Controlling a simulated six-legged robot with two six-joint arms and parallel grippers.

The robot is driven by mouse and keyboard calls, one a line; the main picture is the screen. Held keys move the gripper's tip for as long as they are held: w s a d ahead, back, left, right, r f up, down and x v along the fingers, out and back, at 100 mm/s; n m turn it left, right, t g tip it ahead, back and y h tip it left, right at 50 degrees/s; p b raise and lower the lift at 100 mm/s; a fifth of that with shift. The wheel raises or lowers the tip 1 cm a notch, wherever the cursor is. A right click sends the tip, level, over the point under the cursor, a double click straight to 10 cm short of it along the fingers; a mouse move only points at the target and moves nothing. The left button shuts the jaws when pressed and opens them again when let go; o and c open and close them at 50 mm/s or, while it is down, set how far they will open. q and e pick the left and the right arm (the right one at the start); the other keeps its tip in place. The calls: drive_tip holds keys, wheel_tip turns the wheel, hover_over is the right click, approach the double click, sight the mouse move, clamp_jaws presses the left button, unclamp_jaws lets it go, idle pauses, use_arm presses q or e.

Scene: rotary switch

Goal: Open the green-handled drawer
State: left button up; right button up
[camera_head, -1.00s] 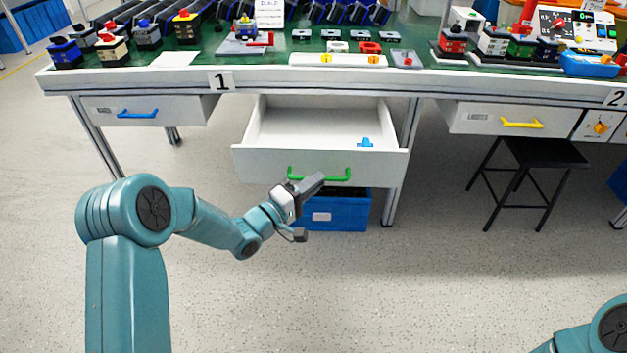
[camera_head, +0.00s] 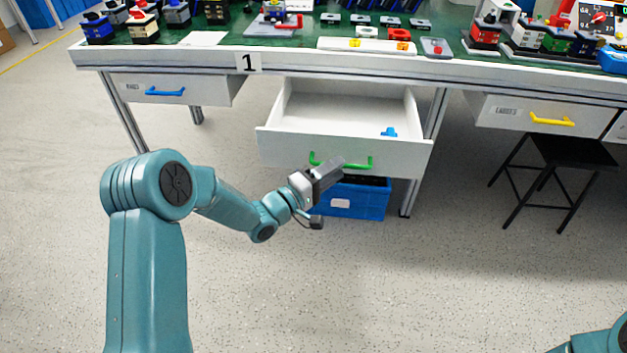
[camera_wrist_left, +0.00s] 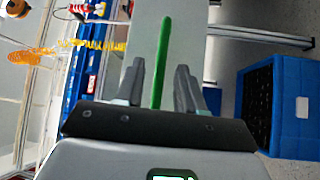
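The white drawer (camera_head: 350,150) under the workbench stands pulled well out, its white inside visible, with a small blue piece (camera_head: 389,132) lying in it. Its green handle (camera_head: 362,163) is on the front panel. My left gripper (camera_head: 333,167) is at the handle, covering its middle in the head view. In the left wrist view, the two fingers (camera_wrist_left: 160,82) stand apart, with the green handle (camera_wrist_left: 162,50) between them; I see gaps on both sides. My right gripper is out of view; only part of my right arm shows at the lower right corner.
A blue crate (camera_head: 358,198) stands on the floor below the drawer. The blue-handled drawer (camera_head: 150,90) and yellow-handled drawer (camera_head: 530,114) are shut. A black stool (camera_head: 570,152) stands to the right. The floor in front is clear.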

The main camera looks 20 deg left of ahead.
use_arm(q)
drive_tip(key=p+v, duration=0.2)
drive_tip(key=v, duration=1.3)
drive_tip(key=shift+s+a+p, duration=0.2)
drive_tip(key=shift+s+p, duration=0.05)
drive_tip(key=shift+p, duration=0.1)
